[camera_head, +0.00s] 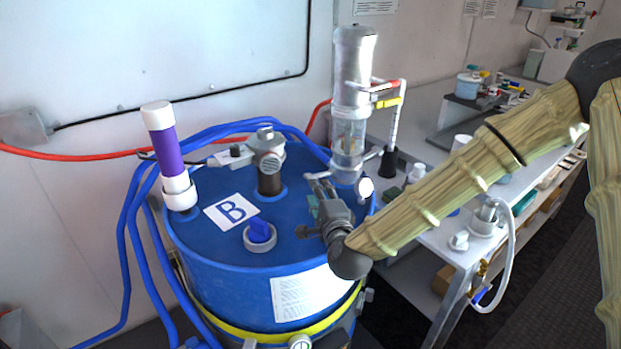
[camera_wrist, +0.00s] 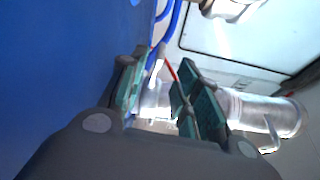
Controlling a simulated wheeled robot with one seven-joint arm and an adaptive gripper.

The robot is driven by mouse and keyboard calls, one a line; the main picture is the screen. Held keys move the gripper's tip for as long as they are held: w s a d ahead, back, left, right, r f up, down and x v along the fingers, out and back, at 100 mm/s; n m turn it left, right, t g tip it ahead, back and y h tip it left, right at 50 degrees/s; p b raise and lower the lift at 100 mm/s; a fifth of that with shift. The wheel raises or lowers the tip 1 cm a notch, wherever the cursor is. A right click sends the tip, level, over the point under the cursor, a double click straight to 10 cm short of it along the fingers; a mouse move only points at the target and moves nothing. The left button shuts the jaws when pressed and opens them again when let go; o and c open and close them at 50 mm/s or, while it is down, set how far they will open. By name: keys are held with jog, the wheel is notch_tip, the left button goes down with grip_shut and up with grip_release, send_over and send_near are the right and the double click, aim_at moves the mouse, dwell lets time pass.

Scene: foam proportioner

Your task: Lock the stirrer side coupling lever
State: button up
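A blue drum (camera_head: 210,255) with a "B" label stands in the middle of the head view. On its lid are a grey fitting on a dark neck (camera_head: 268,165) and, at the back right, a clear cylinder with a silver top (camera_head: 352,70). I cannot tell for sure which part is the stirrer side coupling lever. My gripper (camera_head: 318,186) is low over the lid's right side, in front of the clear cylinder's base. The wrist view shows its green-padded fingers (camera_wrist: 160,95) apart. A pale, narrow part (camera_wrist: 156,72) shows between them; contact is unclear.
A purple-and-white tube (camera_head: 165,150) stands at the lid's left edge, and a blue knob (camera_head: 260,232) at its front. Blue hoses (camera_head: 128,240) run down the left side. A white workbench (camera_head: 455,240) with several items is on the right.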

aim_at(311, 175)
jog(key=p+x, duration=0.2)
jog(key=x, duration=0.6)
jog(key=shift+w+a, duration=0.1)
jog(key=shift+w, duration=0.3)
jog(key=shift+c, duration=0.2)
grip_shut()
